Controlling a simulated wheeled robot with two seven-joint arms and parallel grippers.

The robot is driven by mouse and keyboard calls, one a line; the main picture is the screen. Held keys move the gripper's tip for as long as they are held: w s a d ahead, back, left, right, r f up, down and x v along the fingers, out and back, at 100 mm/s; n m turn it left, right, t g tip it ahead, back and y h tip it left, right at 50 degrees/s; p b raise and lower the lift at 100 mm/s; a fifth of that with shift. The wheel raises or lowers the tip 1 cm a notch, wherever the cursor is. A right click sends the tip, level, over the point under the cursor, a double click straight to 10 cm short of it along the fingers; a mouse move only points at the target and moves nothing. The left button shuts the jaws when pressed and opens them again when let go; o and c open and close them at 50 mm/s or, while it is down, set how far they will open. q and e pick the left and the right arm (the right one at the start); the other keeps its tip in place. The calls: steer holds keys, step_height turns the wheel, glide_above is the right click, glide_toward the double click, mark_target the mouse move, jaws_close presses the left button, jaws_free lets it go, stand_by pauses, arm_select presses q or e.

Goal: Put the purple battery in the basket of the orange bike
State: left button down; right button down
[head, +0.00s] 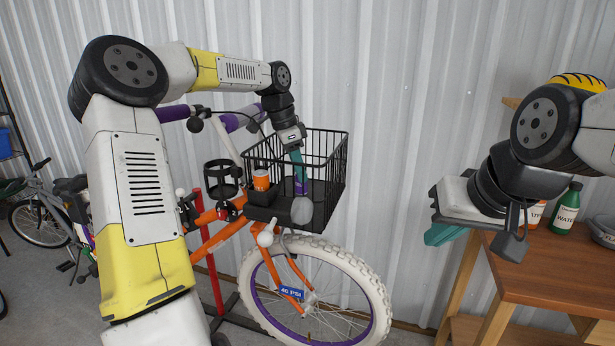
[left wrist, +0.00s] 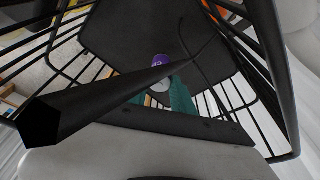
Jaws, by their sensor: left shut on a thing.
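The orange bike (head: 228,232) stands upright with a black wire basket (head: 331,180) at its front. My left gripper (head: 300,178) reaches down into the basket from above, with its teal fingers inside the wire walls. It is shut on the purple battery (head: 301,187), held low in the basket near its front side. The left wrist view shows the battery (left wrist: 160,60) at the fingertips, above the dark basket floor (left wrist: 125,35). I cannot tell whether the battery touches the floor. My right gripper (head: 445,232) hangs at the right, apart from the bike; its opening is unclear.
An orange can (head: 261,180) is at the basket's left side. A black cup holder (head: 222,178) is on the handlebar. A wooden table (head: 555,258) with bottles (head: 566,208) stands at the right. A corrugated wall (head: 400,90) is close behind.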

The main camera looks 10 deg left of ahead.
arm_select(q)
steer(key=shift+f, duration=0.9)
steer(key=shift+f, duration=0.1)
steer(key=c, duration=1.1)
jaws_free()
steer(key=v, duration=1.2)
steer(key=shift+d, duration=0.15)
